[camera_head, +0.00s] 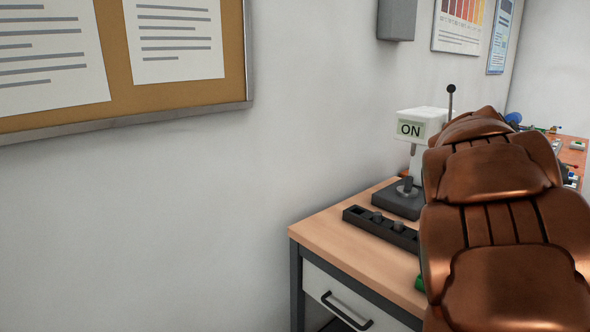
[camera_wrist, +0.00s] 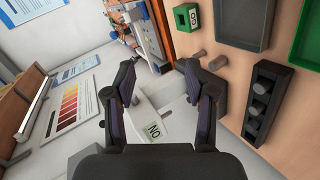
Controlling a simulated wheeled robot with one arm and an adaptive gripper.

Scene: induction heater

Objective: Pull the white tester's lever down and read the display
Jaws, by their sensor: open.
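The white tester (camera_head: 418,122) stands on the wooden bench against the wall. Its display (camera_head: 410,129) reads "ON". Its lever (camera_head: 451,98) is a thin dark rod with a round black knob, standing upright; its lower end is hidden behind my copper-coloured arm. A grey piece (camera_head: 406,186) sits on the tester's dark base. In the wrist view the tester (camera_wrist: 150,110) and its display (camera_wrist: 153,131) lie below and between the fingers of my gripper (camera_wrist: 160,72). My gripper is open, with nothing seen between the fingertips. I cannot make out the lever in the wrist view.
A black rack (camera_head: 380,229) with grey cylinders lies on the bench in front of the tester; it also shows in the wrist view (camera_wrist: 250,126). The wrist view shows a green box (camera_wrist: 181,18) and a dark tray (camera_wrist: 242,32). A wall box (camera_head: 397,18) hangs above.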

